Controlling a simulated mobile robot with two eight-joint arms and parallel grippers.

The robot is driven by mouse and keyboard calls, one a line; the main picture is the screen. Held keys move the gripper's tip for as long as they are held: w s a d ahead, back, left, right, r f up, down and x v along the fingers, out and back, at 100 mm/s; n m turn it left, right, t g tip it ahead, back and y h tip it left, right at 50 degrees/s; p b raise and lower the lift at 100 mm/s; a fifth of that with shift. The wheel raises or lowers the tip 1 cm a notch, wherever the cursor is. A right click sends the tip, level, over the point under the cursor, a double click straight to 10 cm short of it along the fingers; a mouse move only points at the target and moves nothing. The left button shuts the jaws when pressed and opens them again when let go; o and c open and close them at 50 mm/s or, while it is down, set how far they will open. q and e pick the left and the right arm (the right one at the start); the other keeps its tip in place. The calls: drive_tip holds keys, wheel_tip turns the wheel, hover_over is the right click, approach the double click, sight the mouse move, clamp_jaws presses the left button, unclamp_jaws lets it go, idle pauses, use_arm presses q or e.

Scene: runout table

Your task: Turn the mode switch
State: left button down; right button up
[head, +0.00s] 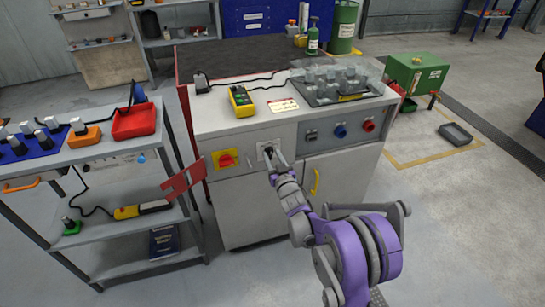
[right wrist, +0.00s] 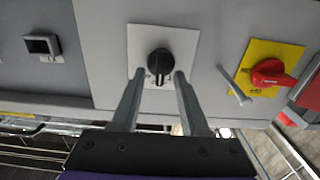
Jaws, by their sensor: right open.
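The mode switch is a black knob (right wrist: 159,62) on a white plate (right wrist: 183,42) on the cabinet's front panel. In the head view the plate (head: 260,147) is partly hidden by my right gripper (head: 272,158), which is right in front of it. In the right wrist view the gripper (right wrist: 159,73) is open and empty, with one fingertip on each side of the knob and gaps between. I cannot tell how far the tips are from the panel. The knob's pointer mark points toward the bottom of the wrist picture. My left gripper is not in view.
A red rotary switch (right wrist: 270,73) on a yellow plate and a small grey lever (right wrist: 236,90) sit beside the mode switch. Blue (head: 340,131) and red (head: 369,125) knobs are on the panel to the right. A shelf cart (head: 110,249) stands close on the left.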

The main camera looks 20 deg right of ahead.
clamp_jaws()
idle(0.5)
drive_tip(key=n, duration=0.4)
drive_tip(key=shift+a+n, duration=0.25)
drive_tip(key=shift+n, duration=0.05)
drive_tip(key=shift+a+f+n, duration=0.1)
drive_tip(key=shift+a+n, duration=0.05)
drive_tip(key=shift+n, duration=1.85)
